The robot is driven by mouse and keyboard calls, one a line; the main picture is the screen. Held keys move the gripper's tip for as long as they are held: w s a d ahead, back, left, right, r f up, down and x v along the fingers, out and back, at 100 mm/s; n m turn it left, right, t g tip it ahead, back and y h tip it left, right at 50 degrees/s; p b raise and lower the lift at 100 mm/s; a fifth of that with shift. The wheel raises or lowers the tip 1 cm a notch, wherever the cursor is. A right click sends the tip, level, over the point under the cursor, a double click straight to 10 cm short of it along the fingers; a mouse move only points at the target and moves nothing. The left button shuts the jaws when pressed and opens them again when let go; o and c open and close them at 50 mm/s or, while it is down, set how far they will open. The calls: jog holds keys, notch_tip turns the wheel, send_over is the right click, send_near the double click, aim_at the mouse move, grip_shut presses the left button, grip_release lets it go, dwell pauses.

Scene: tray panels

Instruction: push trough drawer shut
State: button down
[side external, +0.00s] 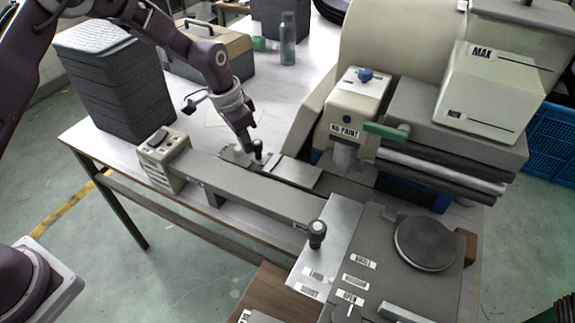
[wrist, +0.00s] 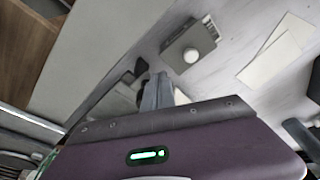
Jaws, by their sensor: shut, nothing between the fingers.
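My gripper (side external: 250,148) points down over the white table, behind the long grey beam, in the side view. Its fingers (wrist: 158,90) are shut and empty in the wrist view. A dark knob (side external: 258,151) stands beside the fingertips; I cannot tell whether they touch. Next to it, a flat grey panel (side external: 291,173), perhaps the trough drawer, extends toward the machine labelled NO PAINT (side external: 346,125). How far it is out is unclear.
The long grey beam (side external: 245,188) ends in a knob (side external: 316,235) near the labelled front panel. A grey stack (side external: 112,80), a toolbox (side external: 210,52) and a bottle (side external: 288,38) stand at the back. Flat pale sheets (wrist: 272,52) lie on the table, which has clear room around them.

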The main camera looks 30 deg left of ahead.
aim_at(283, 165)
jog(key=shift+d, duration=3.15)
jog(key=shift+d, duration=2.15)
jog(key=shift+a, duration=0.65)
notch_tip(283, 165, up, 7)
jog(key=shift+r, duration=0.1)
